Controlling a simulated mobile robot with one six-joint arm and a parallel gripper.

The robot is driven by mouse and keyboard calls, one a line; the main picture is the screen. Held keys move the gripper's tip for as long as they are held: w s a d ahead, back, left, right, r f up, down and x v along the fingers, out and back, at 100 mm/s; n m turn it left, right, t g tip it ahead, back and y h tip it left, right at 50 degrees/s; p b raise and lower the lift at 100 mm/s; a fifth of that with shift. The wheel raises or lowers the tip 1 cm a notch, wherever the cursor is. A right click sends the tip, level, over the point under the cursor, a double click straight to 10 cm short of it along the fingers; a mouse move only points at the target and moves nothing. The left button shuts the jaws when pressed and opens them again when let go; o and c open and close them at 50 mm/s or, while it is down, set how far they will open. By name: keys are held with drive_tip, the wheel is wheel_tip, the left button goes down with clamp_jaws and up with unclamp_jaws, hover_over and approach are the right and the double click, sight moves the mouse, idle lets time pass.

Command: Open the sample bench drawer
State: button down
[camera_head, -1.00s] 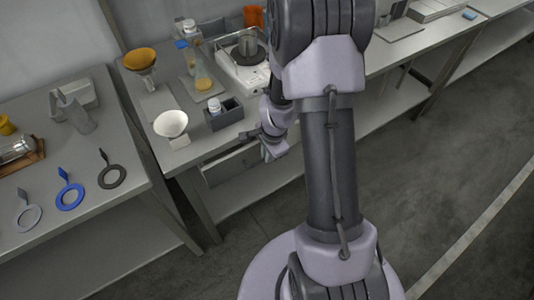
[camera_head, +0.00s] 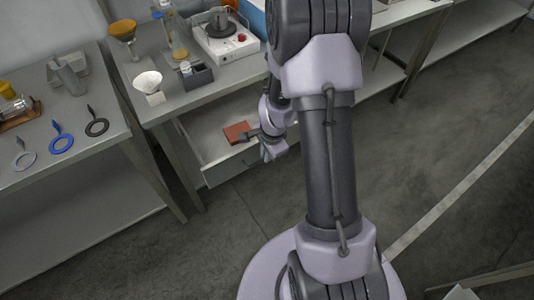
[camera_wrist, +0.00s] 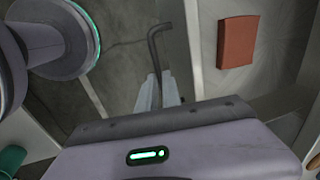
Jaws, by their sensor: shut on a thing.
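The sample bench (camera_head: 235,74) stands at upper left of centre in the head view. Its drawer (camera_head: 226,171) is pulled out, with its inside showing. A reddish-brown flat block (camera_head: 237,132) lies in the drawer; it also shows in the wrist view (camera_wrist: 238,42). My gripper (camera_head: 262,137) is at the drawer front. In the wrist view my gripper (camera_wrist: 160,88) is shut on the dark bent handle (camera_wrist: 156,48). My wrist partly hides the right end of the drawer in the head view.
A hotplate (camera_head: 223,43), a white funnel bowl (camera_head: 148,81) and a dark holder (camera_head: 197,77) stand on the bench. A side table (camera_head: 100,145) with ring tools is at left. Dark floor (camera_head: 440,130) is clear at right.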

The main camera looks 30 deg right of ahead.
drive_tip(key=shift+s, duration=0.1)
drive_tip(key=c, duration=1.5)
unclamp_jaws()
drive_tip(key=s+r+p, duration=0.1)
drive_tip(key=r+p, duration=0.2)
drive_tip(key=r, duration=0.2)
drive_tip(key=s+r+p, duration=0.1)
drive_tip(key=r+p, duration=0.2)
drive_tip(key=r, duration=0.3)
drive_tip(key=s+r+p, duration=0.1)
drive_tip(key=r+p, duration=0.2)
drive_tip(key=r, duration=0.3)
drive_tip(key=shift+s, duration=0.1)
